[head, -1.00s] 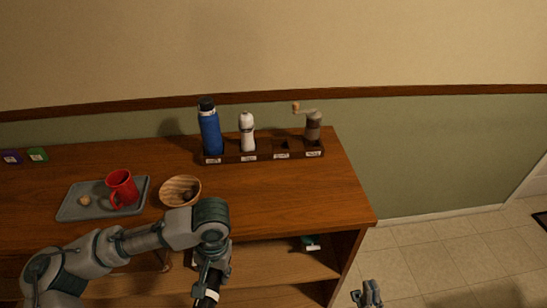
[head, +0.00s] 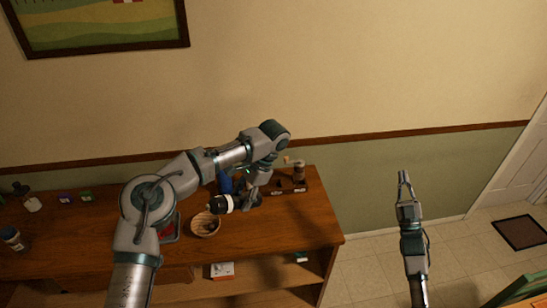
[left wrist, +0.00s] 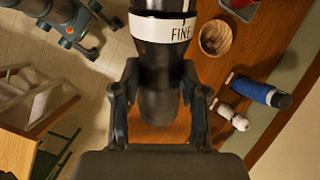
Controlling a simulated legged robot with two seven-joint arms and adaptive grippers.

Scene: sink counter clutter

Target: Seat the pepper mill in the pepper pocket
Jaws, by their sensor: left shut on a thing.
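My left gripper (head: 247,199) is shut on a dark mill (head: 222,203) with a white band, held tilted over in front of the rack (head: 275,191). In the left wrist view the mill (left wrist: 160,85) sits between the fingers, and its band reads "FINE". The rack's third pocket from the left looks empty; its label is too small to read. A brown grinder (head: 299,173) stands in the rack's right end. The blue bottle (head: 225,183) is partly hidden by my arm. The white mill (left wrist: 231,116) shows in the left wrist view. My right gripper (head: 404,180) hangs empty over the floor.
The wooden bowl (head: 205,225) lies just below the held mill. The red mug is mostly hidden behind my left arm. A white box (head: 222,270) lies on the lower shelf. The counter right of the bowl, in front of the rack, is clear.

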